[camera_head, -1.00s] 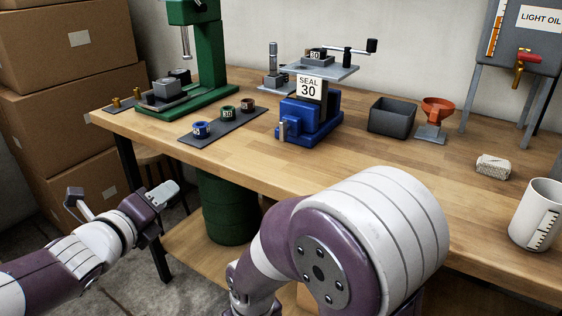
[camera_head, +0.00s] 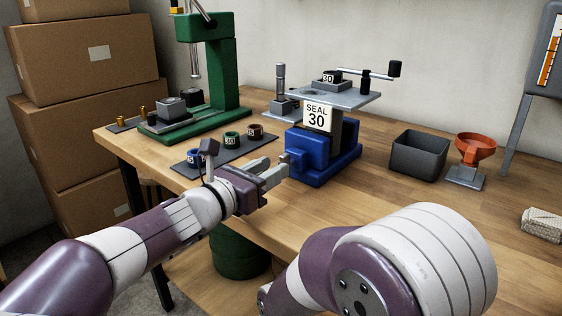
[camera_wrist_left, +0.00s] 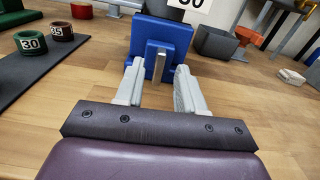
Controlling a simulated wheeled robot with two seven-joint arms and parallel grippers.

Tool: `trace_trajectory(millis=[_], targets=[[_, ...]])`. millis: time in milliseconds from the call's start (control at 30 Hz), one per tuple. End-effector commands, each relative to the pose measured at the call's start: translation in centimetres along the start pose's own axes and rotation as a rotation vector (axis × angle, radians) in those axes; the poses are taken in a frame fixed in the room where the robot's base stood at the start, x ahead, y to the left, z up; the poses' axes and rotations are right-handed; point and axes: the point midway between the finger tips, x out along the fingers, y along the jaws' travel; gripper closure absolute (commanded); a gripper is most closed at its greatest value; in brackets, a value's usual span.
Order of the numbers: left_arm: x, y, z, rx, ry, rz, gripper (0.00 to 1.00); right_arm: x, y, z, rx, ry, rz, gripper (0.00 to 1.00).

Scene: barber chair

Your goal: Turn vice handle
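The blue vice (camera_head: 326,152) stands on the workbench and carries a grey plate with a "SEAL 30" label. Its handle, a short metal bar (camera_wrist_left: 159,67), hangs roughly upright at the vice's front in the left wrist view. My left gripper (camera_head: 271,170) is at the front of the vice, in from the left. In the left wrist view its two pale fingers (camera_wrist_left: 159,80) are apart, one on each side of the bar, with visible gaps. In the head view the gripper hides most of the bar. My right gripper is out of view; only my right arm shows.
A mat (camera_head: 240,148) with several numbered rings lies left of the vice, near my left gripper. A green press (camera_head: 208,60) stands behind it. A dark bin (camera_head: 419,154) and an orange funnel (camera_head: 476,148) stand to the right. The bench front is mostly clear.

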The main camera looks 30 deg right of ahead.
Motion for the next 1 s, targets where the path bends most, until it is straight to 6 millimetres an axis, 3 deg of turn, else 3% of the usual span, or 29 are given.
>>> trace_trajectory(millis=[200,533,567,667,1000], targets=[[3.0,0.0,0.1,-0.001,0.0,0.0,0.62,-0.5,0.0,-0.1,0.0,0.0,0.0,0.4],[3.5,0.0,0.0,-0.002,0.0,0.001,0.62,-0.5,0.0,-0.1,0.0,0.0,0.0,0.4],[3.5,0.0,0.0,-0.002,0.0,0.001,0.65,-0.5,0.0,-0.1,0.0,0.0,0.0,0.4],[3.5,0.0,0.0,-0.002,0.0,0.001,0.97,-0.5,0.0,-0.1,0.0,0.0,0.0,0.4],[3.5,0.0,0.0,-0.02,0.0,0.001,1.0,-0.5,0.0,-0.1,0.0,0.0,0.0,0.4]])
